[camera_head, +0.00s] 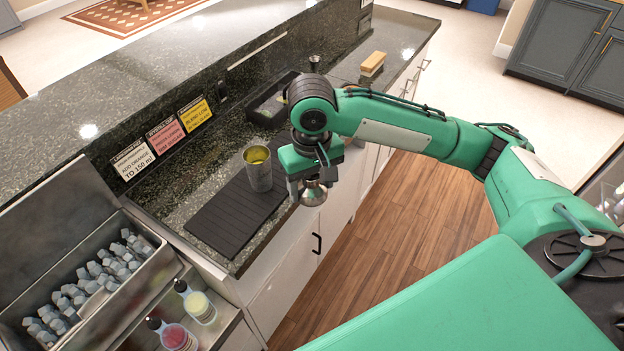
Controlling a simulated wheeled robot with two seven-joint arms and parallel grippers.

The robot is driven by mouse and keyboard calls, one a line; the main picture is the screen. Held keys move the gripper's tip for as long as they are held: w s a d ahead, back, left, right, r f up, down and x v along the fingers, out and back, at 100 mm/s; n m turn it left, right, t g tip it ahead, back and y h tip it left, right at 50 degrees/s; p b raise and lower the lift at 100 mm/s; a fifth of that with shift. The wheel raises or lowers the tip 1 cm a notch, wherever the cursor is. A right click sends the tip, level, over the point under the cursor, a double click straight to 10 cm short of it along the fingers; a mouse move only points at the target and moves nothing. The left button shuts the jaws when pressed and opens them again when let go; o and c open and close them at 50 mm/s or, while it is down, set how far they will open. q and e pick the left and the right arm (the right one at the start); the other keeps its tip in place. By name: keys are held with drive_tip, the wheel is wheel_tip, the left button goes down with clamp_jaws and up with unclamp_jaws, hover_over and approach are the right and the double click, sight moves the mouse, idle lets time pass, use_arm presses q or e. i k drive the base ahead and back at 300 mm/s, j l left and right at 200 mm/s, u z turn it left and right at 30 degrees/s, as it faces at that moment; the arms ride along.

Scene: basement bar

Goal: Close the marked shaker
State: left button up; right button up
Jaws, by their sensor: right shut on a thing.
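A metal shaker cup (258,172) stands upright and open on a black ribbed mat (222,222) on the counter. Yellow contents show inside it. My right gripper (312,193) is just to the right of the cup, over the counter's front edge. It is shut on a silver metal piece that looks like the shaker lid (313,194), held apart from the cup. The gripper partly hides the lid's upper part. I see no mark on the cup. My left gripper is not in view.
Three recipe cards (164,134) stand along the raised ledge behind. A black tray (268,108) and a wooden-backed brush (373,64) lie farther along the counter. An ice bin (140,225) and bottles (198,305) are at lower left. The wooden floor (385,240) is clear.

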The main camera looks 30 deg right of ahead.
sight(256, 160)
drive_tip(key=u, duration=0.6)
drive_tip(key=l+u, duration=0.25)
drive_tip(key=l, duration=0.15)
drive_tip(key=k+l+u, duration=0.1)
drive_tip(key=l+u, duration=0.15)
drive_tip(key=l, duration=0.15)
drive_tip(key=k+l+u, duration=0.2)
drive_tip(key=l, duration=0.2)
drive_tip(key=l+u, duration=0.25)
drive_tip(key=l, duration=0.15)
drive_tip(key=k+l, duration=0.15)
drive_tip(key=l, duration=0.2)
drive_tip(key=k+l, duration=0.2)
drive_tip(key=l, duration=0.2)
drive_tip(key=k+l, duration=0.15)
drive_tip(key=l, duration=0.2)
drive_tip(key=k+l, duration=0.2)
drive_tip(key=l, duration=0.15)
drive_tip(key=l+u, duration=0.05)
